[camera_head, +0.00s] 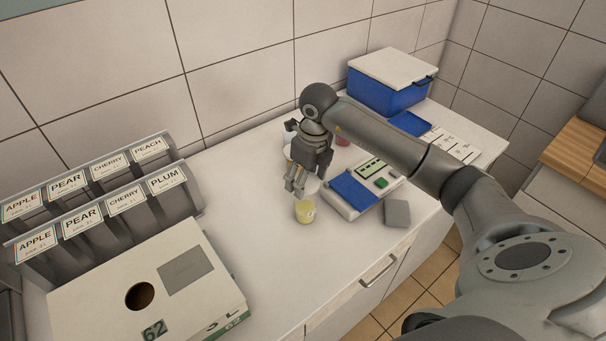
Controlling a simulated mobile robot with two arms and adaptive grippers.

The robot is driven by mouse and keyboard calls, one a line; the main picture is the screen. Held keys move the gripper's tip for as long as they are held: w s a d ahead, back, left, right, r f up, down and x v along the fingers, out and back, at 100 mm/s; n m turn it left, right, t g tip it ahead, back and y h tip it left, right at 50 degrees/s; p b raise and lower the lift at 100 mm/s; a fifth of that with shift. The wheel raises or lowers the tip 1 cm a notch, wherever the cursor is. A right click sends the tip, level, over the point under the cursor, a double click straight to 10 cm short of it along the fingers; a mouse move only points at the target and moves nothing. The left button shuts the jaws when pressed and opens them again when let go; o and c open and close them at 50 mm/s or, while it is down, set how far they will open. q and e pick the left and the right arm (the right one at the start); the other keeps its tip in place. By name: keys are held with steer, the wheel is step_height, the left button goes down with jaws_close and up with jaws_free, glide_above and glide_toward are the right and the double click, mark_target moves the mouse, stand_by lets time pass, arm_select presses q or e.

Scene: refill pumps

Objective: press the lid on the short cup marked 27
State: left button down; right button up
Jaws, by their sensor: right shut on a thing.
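A short yellow cup (305,212) stands on the white counter, below and slightly right of my right gripper's fingertips. No number can be read on it from here. My right gripper (294,187) points down just behind and above the cup. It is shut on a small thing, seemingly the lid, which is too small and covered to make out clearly. A pale round thing (312,185) shows just right of the fingers; I cannot tell whether it is held or stands behind. My left gripper is not in view.
A device with a blue panel (354,190) lies right of the cup, with a grey square (397,213) beside it. A blue box with a white lid (390,82) stands at the back. A labelled rack (100,205) and a white box with a hole (150,285) fill the left.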

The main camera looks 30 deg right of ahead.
mark_target(307, 183)
steer(key=shift+s+f+b, duration=0.15)
steer(key=shift+f+b, duration=0.15)
steer(key=shift+f, duration=0.55)
step_height(307, 183, down, 2)
steer(key=shift+f+b, duration=0.25)
steer(key=shift+b, duration=0.8)
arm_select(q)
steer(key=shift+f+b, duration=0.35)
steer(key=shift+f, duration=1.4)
arm_select(e)
steer(key=shift+f, duration=0.6)
arm_select(q)
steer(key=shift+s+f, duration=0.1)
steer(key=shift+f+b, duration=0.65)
steer(key=shift+b, duration=0.1)
arm_select(e)
steer(key=shift+f, duration=0.75)
steer(key=o, duration=0.8)
